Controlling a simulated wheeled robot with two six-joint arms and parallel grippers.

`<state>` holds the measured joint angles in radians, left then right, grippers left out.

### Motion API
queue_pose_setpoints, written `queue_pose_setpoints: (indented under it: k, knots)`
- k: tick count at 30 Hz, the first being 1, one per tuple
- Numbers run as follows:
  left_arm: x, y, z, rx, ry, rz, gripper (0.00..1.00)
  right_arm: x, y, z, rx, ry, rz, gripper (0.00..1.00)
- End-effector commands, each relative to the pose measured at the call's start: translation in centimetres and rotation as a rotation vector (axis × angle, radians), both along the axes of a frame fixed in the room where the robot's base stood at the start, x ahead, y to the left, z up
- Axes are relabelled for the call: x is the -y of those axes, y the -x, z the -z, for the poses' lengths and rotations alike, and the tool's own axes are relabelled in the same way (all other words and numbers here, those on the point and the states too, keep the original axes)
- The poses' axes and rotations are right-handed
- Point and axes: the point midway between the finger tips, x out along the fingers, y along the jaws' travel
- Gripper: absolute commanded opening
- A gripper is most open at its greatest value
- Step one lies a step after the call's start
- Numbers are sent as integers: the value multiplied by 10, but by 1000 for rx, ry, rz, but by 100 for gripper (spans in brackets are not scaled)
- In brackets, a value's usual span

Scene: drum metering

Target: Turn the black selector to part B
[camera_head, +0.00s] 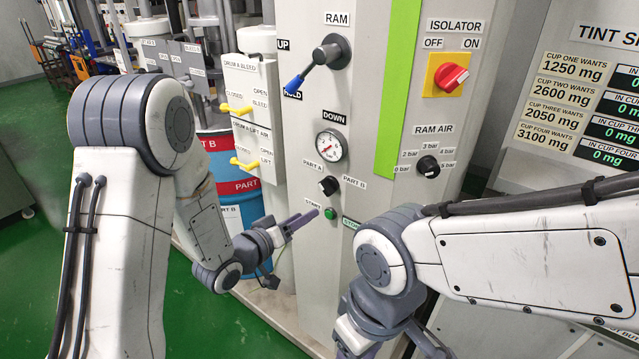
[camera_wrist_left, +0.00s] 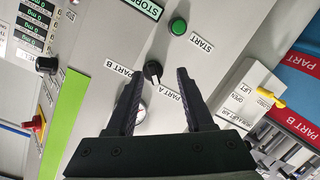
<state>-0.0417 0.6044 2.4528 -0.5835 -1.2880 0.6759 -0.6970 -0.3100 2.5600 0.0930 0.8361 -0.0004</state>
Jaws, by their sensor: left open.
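The black selector (camera_head: 328,186) is a small round knob on the grey column's front, with a PART A label on its left and a PART B label on its right. In the left wrist view the knob (camera_wrist_left: 152,71) shows a white pointer mark turned toward PART A. My left gripper (camera_head: 304,220) is below and left of the knob in the head view. In the wrist view its open fingers (camera_wrist_left: 158,74) appear on either side of the knob; contact cannot be seen. My right wrist is low in the head view, its fingers not clearly visible.
A green START button (camera_head: 330,213) sits just below the selector. A gauge (camera_head: 330,146), the blue-handled RAM lever (camera_head: 318,62), the RAM AIR knob (camera_head: 428,166) and the red isolator (camera_head: 453,78) are above. Yellow valve handles (camera_head: 245,164) and a blue-red drum (camera_head: 226,180) are left.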

Motion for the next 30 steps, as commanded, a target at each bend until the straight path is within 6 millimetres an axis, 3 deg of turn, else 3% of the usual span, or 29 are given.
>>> queue_pose_setpoints:
  k: [4,10,24,30]
  knots:
    - [-14,-1,-12,51,175,-5,52,0,0,-6,0,0,0,52]
    - [-16,-5,-21,80,253,0,52,0,0,-10,0,0,0,52]
    - [32,-69,-22,81,250,2,52,0,0,-36,0,0,0,52]
    - [42,-82,-20,80,250,0,52,0,0,-39,0,0,0,52]
